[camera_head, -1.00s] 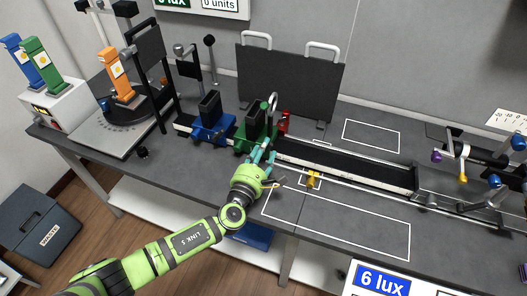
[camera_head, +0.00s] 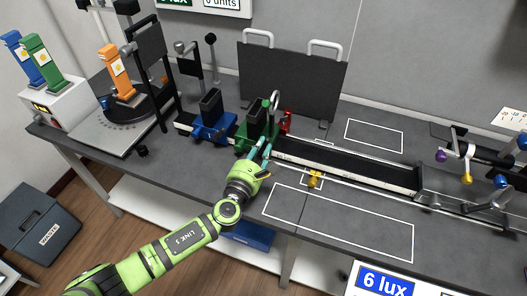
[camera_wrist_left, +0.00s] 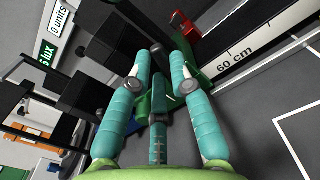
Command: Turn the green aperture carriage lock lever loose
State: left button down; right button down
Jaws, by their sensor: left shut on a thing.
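The green aperture carriage (camera_head: 255,130) sits on the rail, with a dark upright block on top. My left gripper (camera_head: 265,152) is at the carriage's front side, its teal fingers reaching up to it. The gripper is shut on this lever, whose far end is partly hidden by the fingers. I cannot tell the lever's exact angle. My right gripper is not in view.
A blue carriage (camera_head: 212,122) stands close on the left. A red part (camera_head: 286,122) is just right of the green carriage, also in the left wrist view (camera_wrist_left: 186,27). The black rail (camera_head: 340,165) runs free to the right. A yellow knob (camera_head: 314,180) is at its front edge.

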aim_at(253, 136)
pick_arm(q)
jog(key=shift+w+a+f+n+b, duration=0.2)
jog(key=shift+a+n+b, duration=0.5)
jog(key=shift+n, duration=1.1)
jog(key=shift+w+a+f+n+b, duration=0.2)
jog(key=shift+a+n+b, duration=0.5)
jog(key=shift+n, duration=1.1)
jog(key=shift+w+a+f+n+b, duration=0.2)
jog(key=shift+a+n+b, duration=0.5)
jog(key=shift+n, duration=1.1)
jog(key=shift+d+r, duration=0.1)
jog(key=shift+r, duration=0.05)
jog(key=c, duration=1.1)
grip_release()
jog(key=shift+s, duration=0.1)
jog(key=shift+s+a, duration=0.2)
jog(key=shift+s, duration=0.2)
jog(key=v, duration=1.1)
